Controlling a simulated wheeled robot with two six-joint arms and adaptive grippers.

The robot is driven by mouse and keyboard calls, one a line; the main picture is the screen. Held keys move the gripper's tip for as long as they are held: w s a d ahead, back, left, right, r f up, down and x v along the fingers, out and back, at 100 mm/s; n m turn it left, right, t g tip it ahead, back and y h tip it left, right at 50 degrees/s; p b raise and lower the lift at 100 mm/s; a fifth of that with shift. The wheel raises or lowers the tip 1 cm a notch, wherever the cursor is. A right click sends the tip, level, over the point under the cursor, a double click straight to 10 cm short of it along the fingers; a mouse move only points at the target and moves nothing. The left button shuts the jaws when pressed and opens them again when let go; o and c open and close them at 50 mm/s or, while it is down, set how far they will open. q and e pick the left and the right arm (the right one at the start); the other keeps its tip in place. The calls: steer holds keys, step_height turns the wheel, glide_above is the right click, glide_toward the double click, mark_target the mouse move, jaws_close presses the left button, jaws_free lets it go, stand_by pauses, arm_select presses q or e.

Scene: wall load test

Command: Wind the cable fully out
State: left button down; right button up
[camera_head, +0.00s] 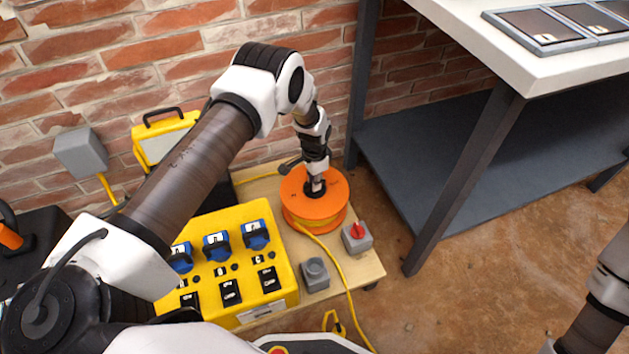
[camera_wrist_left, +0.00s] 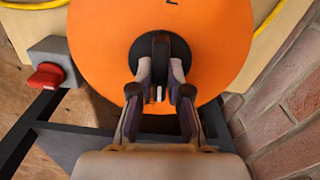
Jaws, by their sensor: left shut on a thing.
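The orange cable reel (camera_head: 331,205) lies flat on a wooden board, its round face up, with yellow cable (camera_head: 331,257) coming off its front side. The cable runs down over the board's front edge. My left gripper (camera_head: 316,184) points down at the reel's middle. In the left wrist view, my left gripper (camera_wrist_left: 161,97) is shut on a dark knob (camera_wrist_left: 160,48) on the orange reel (camera_wrist_left: 220,45). The knob is partly hidden between the fingers. My right gripper is out of view; only part of that arm shows at the lower right.
A yellow box with blue sockets (camera_head: 240,295) stands left of the reel on the wooden board (camera_head: 369,265). A grey box with a red switch (camera_head: 357,237) and a grey button box (camera_head: 315,274) stand close by. A workbench (camera_head: 545,60) stands right; brick wall behind.

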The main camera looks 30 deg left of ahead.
arm_select(q)
steer(key=shift+m, duration=0.8)
steer(key=c, duration=1.1)
jaws_free()
steer(key=shift+f, duration=0.1)
step_height(320, 180, up, 12)
steer(key=shift+r, duration=0.1)
